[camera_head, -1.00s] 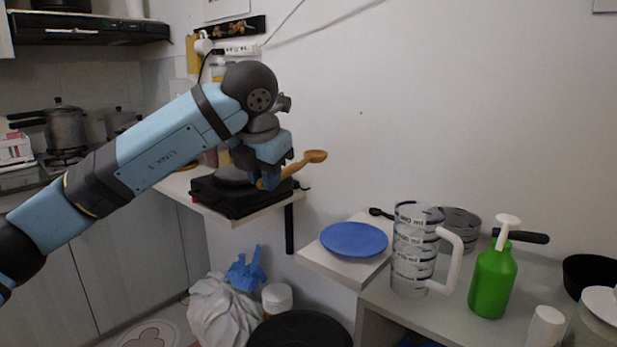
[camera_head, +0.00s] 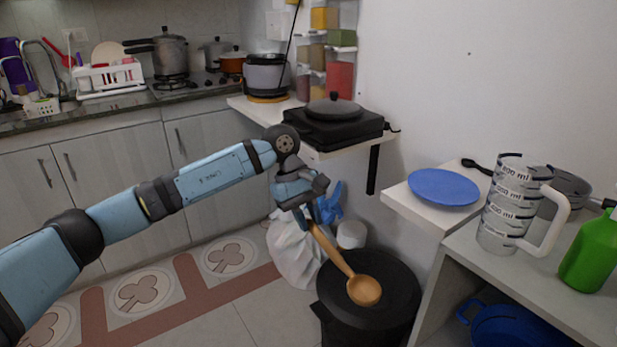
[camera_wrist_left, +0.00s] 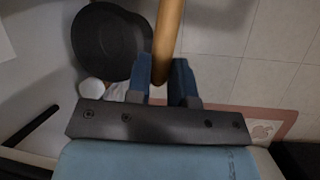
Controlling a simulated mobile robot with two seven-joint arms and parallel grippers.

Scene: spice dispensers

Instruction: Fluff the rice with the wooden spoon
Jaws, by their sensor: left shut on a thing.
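My left gripper (camera_head: 308,208) is shut on the handle of the wooden spoon (camera_head: 364,290). The spoon slants down to the right, bowl lowest, appearing in front of the black bin. In the left wrist view, the spoon handle (camera_wrist_left: 168,40) runs up from between the two blue fingers (camera_wrist_left: 167,85). A grey and black pot that looks like a rice cooker (camera_head: 266,76) stands on the white shelf at the back, above and left of the gripper. No rice is visible. My right gripper is not in view.
A black hotplate with a lidded pan (camera_head: 334,112) sits on the same shelf (camera_head: 262,110). A black bin (camera_head: 372,305) stands below. A blue plate (camera_head: 443,187), measuring cup (camera_head: 513,205) and green bottle (camera_head: 592,252) are at right. Floor at left is clear.

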